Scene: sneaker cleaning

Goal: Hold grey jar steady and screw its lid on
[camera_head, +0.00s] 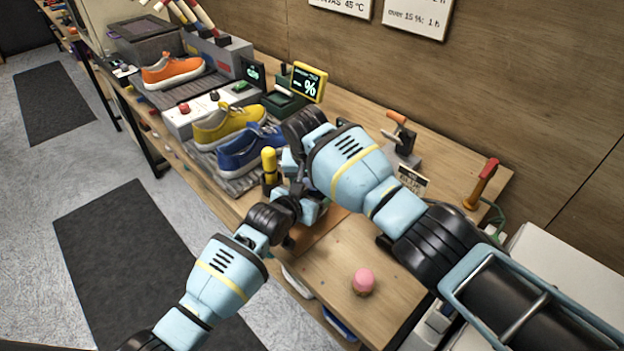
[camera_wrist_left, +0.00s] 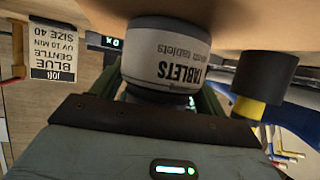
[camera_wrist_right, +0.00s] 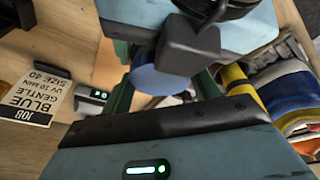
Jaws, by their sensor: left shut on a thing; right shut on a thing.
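The grey jar (camera_wrist_left: 168,62), with a TABLETS label, shows upside down in the left wrist view. My left gripper (camera_head: 299,190) is shut around it; its green fingers show at both sides of the jar. My right gripper (camera_head: 296,160) is close above the left one. In the right wrist view a round blue piece, apparently the lid (camera_wrist_right: 155,80), sits between its green fingers. The arms hide the jar and lid in the head view. Whether the lid touches the jar or is threaded on it cannot be told.
A yellow and black bottle (camera_head: 268,165) stands close left of the grippers. A blue sneaker (camera_head: 247,148) and a yellow one (camera_head: 228,125) lie behind it. A job card (camera_head: 411,180) stands right. A pink round object (camera_head: 363,281) sits on the otherwise fairly clear front tabletop.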

